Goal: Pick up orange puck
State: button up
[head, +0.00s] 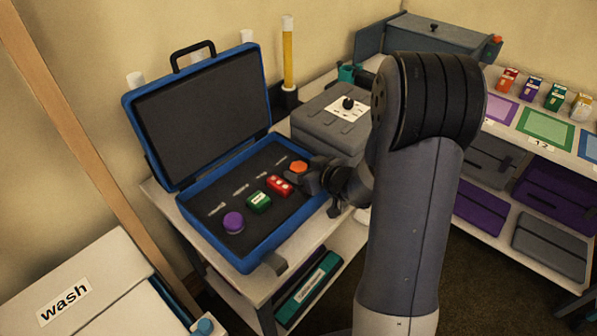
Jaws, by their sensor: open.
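The orange puck (299,167) lies in the open blue case (238,260), at the right end of a row on the dark foam. It looks like a small hexagonal disc. My gripper (312,181) is at the right edge of the case, just beside the orange puck and slightly in front of it. My gripper is open, but its fingers are small and dark here. I cannot tell whether they touch the puck or reach around it. The puck's lower right side is partly hidden by my gripper.
In the same case lie a red block (279,185), a green block (258,202) and a purple puck (233,222). The case lid (203,105) stands open behind. A grey box (328,125) is at the back right.

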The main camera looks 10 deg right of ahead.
jog(key=shift+w+a+f, duration=0.1)
jog(key=shift+w+f, duration=0.05)
jog(key=shift+w, duration=0.15)
jog(key=shift+c, duration=0.3)
jog(key=c, duration=1.1)
